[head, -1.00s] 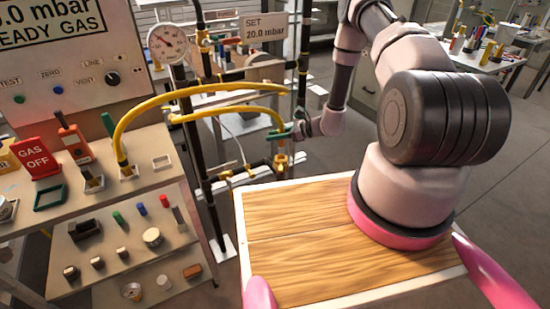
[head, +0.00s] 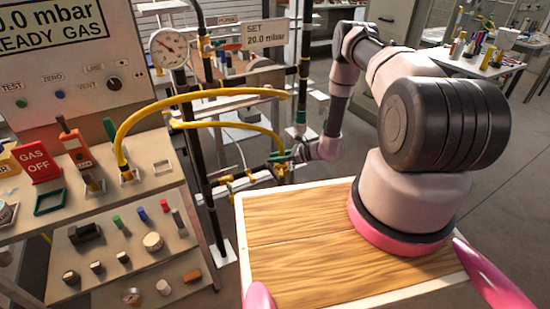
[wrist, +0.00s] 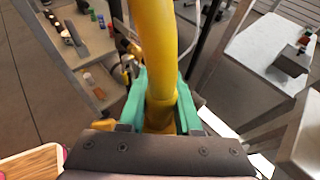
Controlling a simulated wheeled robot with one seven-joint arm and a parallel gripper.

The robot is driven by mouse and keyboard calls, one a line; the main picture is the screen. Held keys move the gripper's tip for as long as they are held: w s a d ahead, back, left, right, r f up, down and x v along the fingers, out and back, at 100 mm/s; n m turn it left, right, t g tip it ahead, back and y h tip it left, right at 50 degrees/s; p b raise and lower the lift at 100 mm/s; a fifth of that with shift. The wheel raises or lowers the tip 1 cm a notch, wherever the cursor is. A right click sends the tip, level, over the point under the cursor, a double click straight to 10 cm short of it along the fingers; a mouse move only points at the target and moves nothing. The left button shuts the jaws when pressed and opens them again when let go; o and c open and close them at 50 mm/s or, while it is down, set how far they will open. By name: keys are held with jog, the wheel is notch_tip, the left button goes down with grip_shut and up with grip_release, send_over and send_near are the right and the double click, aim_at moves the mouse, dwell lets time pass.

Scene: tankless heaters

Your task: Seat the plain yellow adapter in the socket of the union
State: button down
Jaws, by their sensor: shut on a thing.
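My gripper (head: 281,157) has green fingers and is low beside the black pipework in the head view. In the wrist view its fingers (wrist: 160,118) are shut on the plain yellow adapter (wrist: 158,112), at the end of a thick yellow hose (wrist: 153,40). In the head view this hose (head: 235,127) curves from the left down to the gripper. A brass fitting (head: 281,171), which looks like the union, is directly below the fingers. The fingers and hose hide its socket and the adapter's tip, so I cannot tell how far the adapter is in.
Another yellow hose (head: 190,98) arches above, from the bench towards the pipes. A black upright pipe (head: 196,150) with a gauge (head: 168,48) stands left of the gripper. A wooden-topped surface (head: 300,215) is in front. Shelves with small parts (head: 125,250) are at left.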

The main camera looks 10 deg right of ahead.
jog(key=c, duration=0.6)
grip_release()
jog(key=shift+s+d+r, duration=0.1)
jog(key=shift+d+r, duration=0.1)
jog(key=v, duration=1.2)
jog(key=s+a+r+n+g+h, duration=0.15)
jog(key=r+n, duration=0.25)
jog(key=r, duration=0.7)
jog(key=a+r+n+g, duration=0.2)
jog(key=r+n, duration=0.1)
jog(key=r, duration=0.8)
jog(key=a+r+n+g+h, duration=0.15)
jog(key=r+n, duration=0.25)
jog(key=r, duration=0.7)
jog(key=s+d+r+n+t+h, duration=0.3)
jog(key=s+r+n+t+h, duration=0.3)
jog(key=s+r, duration=1.7)
jog(key=shift+s+r+n+h, duration=0.15)
jog(key=shift+r+n+h, duration=0.15)
jog(key=shift+n+h, duration=0.55)
